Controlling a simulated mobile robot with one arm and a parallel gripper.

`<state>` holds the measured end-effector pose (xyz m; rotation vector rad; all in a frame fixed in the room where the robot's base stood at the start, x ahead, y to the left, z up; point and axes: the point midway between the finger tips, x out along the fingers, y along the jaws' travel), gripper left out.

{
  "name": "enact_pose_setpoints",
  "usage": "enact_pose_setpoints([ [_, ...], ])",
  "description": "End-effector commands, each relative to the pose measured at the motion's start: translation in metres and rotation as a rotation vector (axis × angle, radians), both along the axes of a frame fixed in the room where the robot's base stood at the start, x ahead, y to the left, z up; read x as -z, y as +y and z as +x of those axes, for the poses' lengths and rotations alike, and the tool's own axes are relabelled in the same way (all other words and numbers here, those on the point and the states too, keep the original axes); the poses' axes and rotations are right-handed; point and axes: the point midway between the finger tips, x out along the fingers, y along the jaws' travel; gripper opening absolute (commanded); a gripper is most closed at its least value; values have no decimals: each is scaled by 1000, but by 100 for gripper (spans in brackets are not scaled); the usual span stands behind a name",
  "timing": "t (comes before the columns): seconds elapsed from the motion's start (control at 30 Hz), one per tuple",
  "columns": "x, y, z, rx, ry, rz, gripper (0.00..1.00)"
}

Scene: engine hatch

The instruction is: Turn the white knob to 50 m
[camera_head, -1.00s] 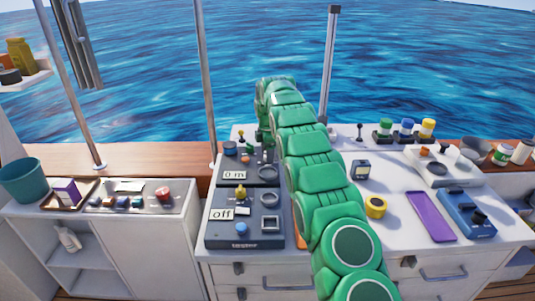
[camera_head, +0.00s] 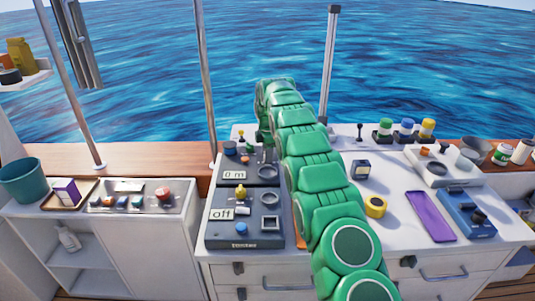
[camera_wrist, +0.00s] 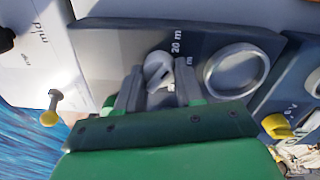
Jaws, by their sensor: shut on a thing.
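The white knob (camera_wrist: 161,70) is on a dark grey panel (camera_wrist: 110,45) in the wrist view. My gripper (camera_wrist: 158,88) is shut on it, with one finger on each side. A "20 m" mark is printed close to the knob, and a second mark ending in "m" is partly hidden. In the head view, the dark panel (camera_head: 228,160) carries a label (camera_head: 234,174) that seems to read "0 m".
A large ring (camera_wrist: 237,68) sits beside the knob. A second panel (camera_head: 222,236) with a yellow knob (camera_head: 240,192) and an "Off" label is in front. A yellow-tipped lever (camera_wrist: 51,108) stands near my gripper. A purple slab (camera_head: 431,216) and a blue device (camera_head: 468,212) lie to the right.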

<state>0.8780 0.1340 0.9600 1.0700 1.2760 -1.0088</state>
Motion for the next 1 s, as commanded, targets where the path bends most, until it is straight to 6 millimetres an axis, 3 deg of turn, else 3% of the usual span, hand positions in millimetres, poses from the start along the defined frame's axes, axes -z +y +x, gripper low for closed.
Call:
enact_pose_setpoints([
  [0.27,0,0,1,168,-1,-1,6],
  [1.0,-3,1,3,867,-5,1,6],
])
